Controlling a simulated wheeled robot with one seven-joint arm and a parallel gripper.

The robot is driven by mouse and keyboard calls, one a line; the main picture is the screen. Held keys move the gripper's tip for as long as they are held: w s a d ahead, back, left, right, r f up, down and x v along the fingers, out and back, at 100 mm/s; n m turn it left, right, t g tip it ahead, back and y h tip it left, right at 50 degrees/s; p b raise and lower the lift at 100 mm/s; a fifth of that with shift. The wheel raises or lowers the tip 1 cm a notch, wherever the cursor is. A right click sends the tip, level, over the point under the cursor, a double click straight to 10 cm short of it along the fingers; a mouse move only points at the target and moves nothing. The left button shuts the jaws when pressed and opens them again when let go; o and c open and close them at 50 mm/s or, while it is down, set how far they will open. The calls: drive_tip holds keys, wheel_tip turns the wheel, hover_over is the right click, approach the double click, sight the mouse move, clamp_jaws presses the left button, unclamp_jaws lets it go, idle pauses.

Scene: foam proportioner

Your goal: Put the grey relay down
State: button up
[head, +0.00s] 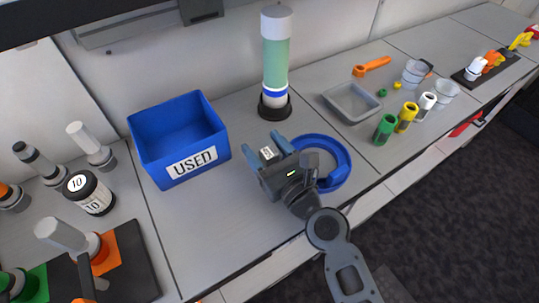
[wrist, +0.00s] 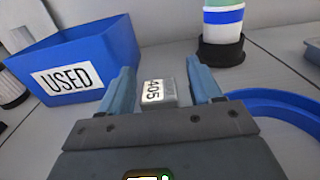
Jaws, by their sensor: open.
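The grey relay (wrist: 157,92) is a small block with a pale label reading 405. In the wrist view it sits on the counter between my two blue fingers, with visible gaps on both sides. My gripper (wrist: 160,85) is open around it. In the head view the relay (head: 267,153) shows as a small pale block between the fingertips of my gripper (head: 268,147). My gripper's body hides the counter just in front of it.
The blue USED bin (head: 185,172) stands to the left. A blue ring (head: 340,165) lies close on the right. A green and white cylinder (head: 275,60) stands in a black base behind. A grey tray (head: 352,102) and several coloured vials stand at the right.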

drive_tip(key=shift+w, duration=0.1)
drive_tip(key=shift+c, duration=0.2)
drive_tip(key=c, duration=1.1)
